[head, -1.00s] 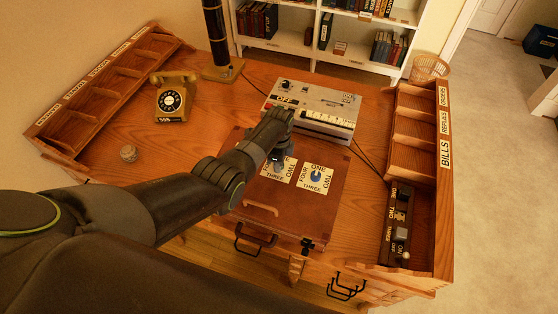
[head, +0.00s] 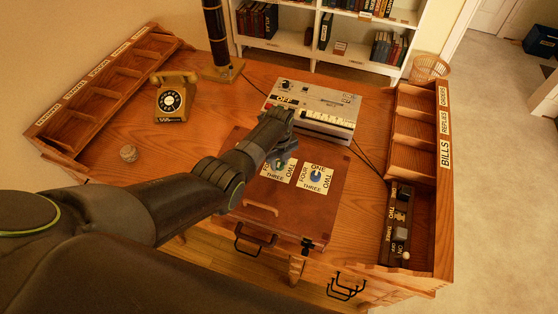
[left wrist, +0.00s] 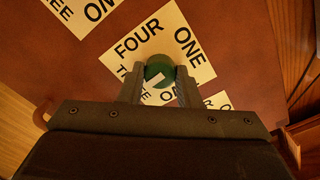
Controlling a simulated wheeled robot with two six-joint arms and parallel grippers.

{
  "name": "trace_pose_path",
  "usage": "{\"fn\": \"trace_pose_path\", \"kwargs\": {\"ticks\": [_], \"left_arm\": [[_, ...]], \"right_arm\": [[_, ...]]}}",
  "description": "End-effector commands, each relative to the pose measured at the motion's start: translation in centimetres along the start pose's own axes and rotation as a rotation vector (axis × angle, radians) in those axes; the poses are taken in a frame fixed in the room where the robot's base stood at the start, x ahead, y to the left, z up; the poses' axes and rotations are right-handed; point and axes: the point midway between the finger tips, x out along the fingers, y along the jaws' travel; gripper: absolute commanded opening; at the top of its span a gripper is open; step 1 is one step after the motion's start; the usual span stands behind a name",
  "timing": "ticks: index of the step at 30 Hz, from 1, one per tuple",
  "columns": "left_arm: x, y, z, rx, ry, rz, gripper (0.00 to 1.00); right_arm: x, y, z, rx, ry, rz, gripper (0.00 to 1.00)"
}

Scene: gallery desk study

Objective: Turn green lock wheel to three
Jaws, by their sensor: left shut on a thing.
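The green lock wheel (left wrist: 158,69) sits on a cream dial plate (left wrist: 135,45) lettered with number words on the brown leather case (head: 326,202). My left gripper (left wrist: 157,84) comes down over it and is shut on the wheel, one finger on each side. In the head view the green wheel (head: 280,164) is partly covered by my gripper. A white mark shows near the wheel, but which number it points at I cannot tell. The blue lock wheel (head: 315,176) on the right plate is clear of my gripper. My right gripper is out of view.
A grey recorder-like machine (head: 318,108) stands just behind the case. A yellow telephone (head: 172,99) and a small twine ball (head: 129,153) are at left. A switch box (head: 397,220) lies in the right-hand wooden rack (head: 415,165).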

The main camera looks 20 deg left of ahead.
Motion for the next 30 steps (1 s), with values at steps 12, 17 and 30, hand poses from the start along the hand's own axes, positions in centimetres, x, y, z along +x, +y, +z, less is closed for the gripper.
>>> {"fn": "trace_pose_path", "kwargs": {"ticks": [12,17,30], "left_arm": [[-0.14,-0.13,0.08,0.082,-0.003,-0.003,0.07],[-0.14,-0.13,0.08,0.083,-0.003,-0.003,0.07],[-0.06,-0.05,0.04,0.081,-0.001,-0.001,0.52]], "right_arm": [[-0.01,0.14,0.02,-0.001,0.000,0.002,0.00],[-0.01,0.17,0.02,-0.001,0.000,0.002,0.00],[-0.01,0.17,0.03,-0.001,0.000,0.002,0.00]]}}
